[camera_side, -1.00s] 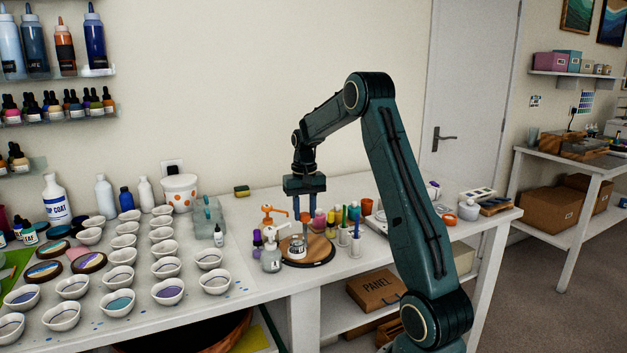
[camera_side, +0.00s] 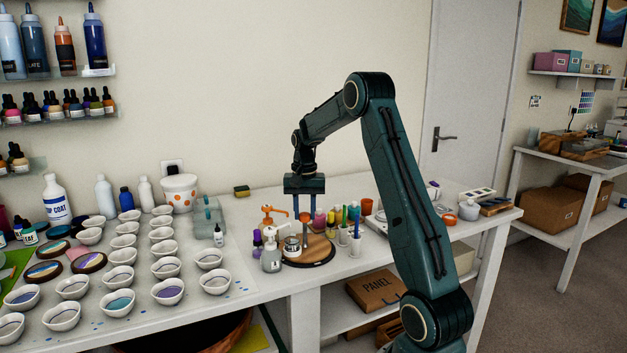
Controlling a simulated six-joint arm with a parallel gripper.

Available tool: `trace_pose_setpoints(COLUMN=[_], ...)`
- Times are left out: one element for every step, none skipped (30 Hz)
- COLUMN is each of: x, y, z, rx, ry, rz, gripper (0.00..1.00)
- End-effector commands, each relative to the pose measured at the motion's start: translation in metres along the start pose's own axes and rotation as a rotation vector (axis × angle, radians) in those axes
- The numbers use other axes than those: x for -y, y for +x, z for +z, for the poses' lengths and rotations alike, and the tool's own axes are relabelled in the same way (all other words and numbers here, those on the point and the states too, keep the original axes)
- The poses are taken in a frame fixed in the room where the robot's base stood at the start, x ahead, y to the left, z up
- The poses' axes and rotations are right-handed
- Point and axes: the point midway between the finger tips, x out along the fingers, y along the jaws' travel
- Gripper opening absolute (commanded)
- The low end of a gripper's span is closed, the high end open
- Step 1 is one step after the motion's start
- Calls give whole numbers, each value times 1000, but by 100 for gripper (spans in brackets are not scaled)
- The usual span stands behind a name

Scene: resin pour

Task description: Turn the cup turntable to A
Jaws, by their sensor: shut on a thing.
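The cup turntable (camera_side: 322,252) is a round wooden disc with a dark rim on the white bench. A small white cup (camera_side: 292,246) with a marking stands on its left part. A brown peg with a round knob (camera_side: 304,217) rises from the disc behind the cup. My gripper (camera_side: 305,218) points straight down over the turntable, its fingers at the knob; it is shut on the peg, though the contact is small in this view. No letter A can be read on the turntable.
Many white bowls (camera_side: 216,281) cover the bench to the left.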

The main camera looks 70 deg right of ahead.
Motion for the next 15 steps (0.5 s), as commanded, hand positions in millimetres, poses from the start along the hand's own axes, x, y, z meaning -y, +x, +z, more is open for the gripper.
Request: trace_pose_setpoints(x=[0, 0, 0, 0, 0, 0, 0, 0, 0, 0, 0, 0, 0, 0, 0], y=[-2, -2, -2, -2, -2, -2, -2, -2, -2, -2, -2, -2, -2, -2, -1], z=[-1, -1, -1, -1, -1, -1, -1, -1, -1, -1, -1, -1, -1, -1, 0], rx=[-4, -4, -4, -4, -4, -4, -4, -4, -4, -4, -4, -4, -4, -3, -3], ry=[1, 1, 2, 1, 1, 1, 1, 1, 1, 1, 1, 1, 1, 1, 1], rz=[-2, -2, -2, -2, -2, -2, -2, -2, -2, -2, -2, -2, -2, -2, -1], gripper=[0, 0, 0, 0, 0, 0, 0, 0, 0, 32, 38, 46, 52, 52, 52])
